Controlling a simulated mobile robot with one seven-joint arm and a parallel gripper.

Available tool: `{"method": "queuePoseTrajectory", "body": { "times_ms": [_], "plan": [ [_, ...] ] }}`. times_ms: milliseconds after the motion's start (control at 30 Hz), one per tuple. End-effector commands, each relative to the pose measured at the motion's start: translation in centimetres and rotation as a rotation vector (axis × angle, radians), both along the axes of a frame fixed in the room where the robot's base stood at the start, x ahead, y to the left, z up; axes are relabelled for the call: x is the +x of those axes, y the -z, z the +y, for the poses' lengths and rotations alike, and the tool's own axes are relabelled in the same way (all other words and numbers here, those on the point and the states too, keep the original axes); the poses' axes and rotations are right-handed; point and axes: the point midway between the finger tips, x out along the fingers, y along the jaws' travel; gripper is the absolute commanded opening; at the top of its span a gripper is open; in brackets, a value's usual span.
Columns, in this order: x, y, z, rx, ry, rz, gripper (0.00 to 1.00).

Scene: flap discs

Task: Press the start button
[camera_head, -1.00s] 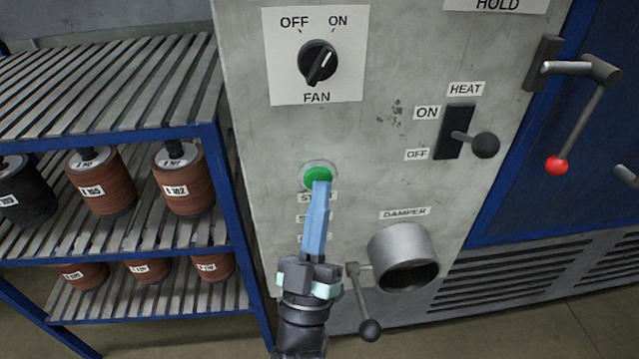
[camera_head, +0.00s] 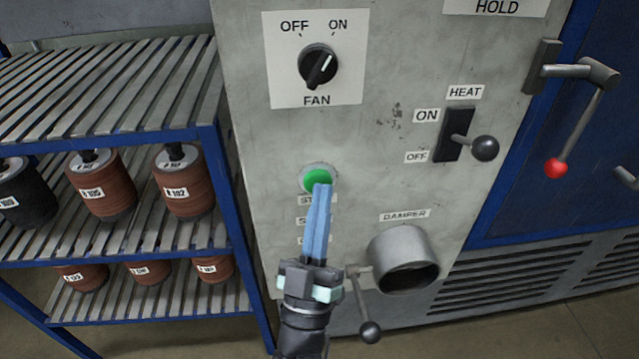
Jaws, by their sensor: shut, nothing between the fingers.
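The green round start button (camera_head: 313,179) sits in a pale ring on the grey control panel (camera_head: 375,165), left of centre. A label strip below it is partly hidden by my gripper. My gripper (camera_head: 322,188) has long blue fingers that are closed together and empty. It reaches up from below, and its fingertips overlap the lower right edge of the button in this view. I cannot tell whether they touch the button or stand a little in front of it.
The fan knob (camera_head: 318,66) is above, the heat lever (camera_head: 484,148) right. The damper pipe (camera_head: 402,255) and its ball-ended lever (camera_head: 369,331) stand close right of my gripper. A blue slatted rack (camera_head: 222,195) with brown flap-disc stacks (camera_head: 183,185) is left. A red-knobbed handle (camera_head: 556,169) is far right.

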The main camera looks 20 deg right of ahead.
Motion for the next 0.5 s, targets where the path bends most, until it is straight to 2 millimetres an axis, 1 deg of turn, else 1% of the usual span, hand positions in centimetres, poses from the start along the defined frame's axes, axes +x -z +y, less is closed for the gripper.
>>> {"method": "queuePoseTrajectory", "body": {
  "times_ms": [200,500],
  "plan": [
    [-2.3,0.0,0.6,0.002,0.000,0.006,0.00],
    [-4.9,0.1,1.4,0.001,-0.001,0.004,0.00]
  ]
}}
